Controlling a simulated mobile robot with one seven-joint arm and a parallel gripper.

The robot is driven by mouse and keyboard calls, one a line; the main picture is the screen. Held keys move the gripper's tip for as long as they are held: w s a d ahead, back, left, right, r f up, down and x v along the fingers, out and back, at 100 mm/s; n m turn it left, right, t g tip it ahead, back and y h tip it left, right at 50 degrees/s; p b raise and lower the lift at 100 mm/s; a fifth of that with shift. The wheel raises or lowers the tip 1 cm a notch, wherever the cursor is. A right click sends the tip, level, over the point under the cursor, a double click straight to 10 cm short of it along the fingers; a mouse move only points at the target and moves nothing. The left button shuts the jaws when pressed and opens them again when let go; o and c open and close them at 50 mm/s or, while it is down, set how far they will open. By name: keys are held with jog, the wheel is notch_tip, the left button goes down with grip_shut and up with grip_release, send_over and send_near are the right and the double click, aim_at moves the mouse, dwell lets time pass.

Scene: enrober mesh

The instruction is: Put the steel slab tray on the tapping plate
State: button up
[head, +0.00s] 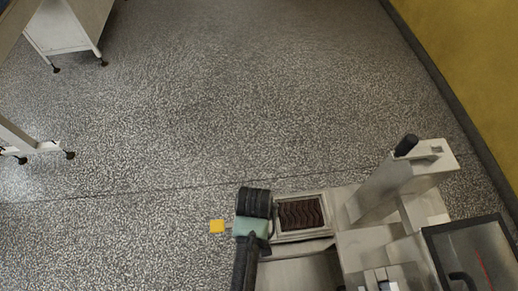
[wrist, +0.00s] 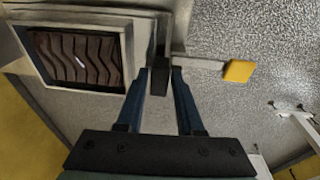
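The steel slab tray (wrist: 128,47) is a light metal rectangle holding a dark brown, wavy-ridged slab. In the wrist view it is at upper left; in the head view the tray (head: 329,222) is at lower middle, just right of my wrist. A dark upright grip (wrist: 160,76) stands beside its right edge. My gripper (wrist: 160,71) has its two blue fingers apart, one on each side of this grip, with a narrow gap seeming to show. The head view hides the fingers under my wrist. I cannot tell which surface is the tapping plate.
A yellow block (head: 217,226) juts out left of my wrist on a metal bar; it also shows in the wrist view (wrist: 238,71). A pale machine part with a black knob (head: 406,145) rises to the right. A yellow wall (head: 470,70) borders the right. The speckled floor is open.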

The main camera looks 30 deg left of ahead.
jog(key=shift+o, duration=1.4)
jog(key=shift+r, duration=0.1)
notch_tip(320, 180, up, 12)
jog(key=s, duration=0.1)
jog(key=shift+s+d+b, duration=0.2)
jog(key=shift+s+b, duration=0.15)
jog(key=shift+s, duration=0.05)
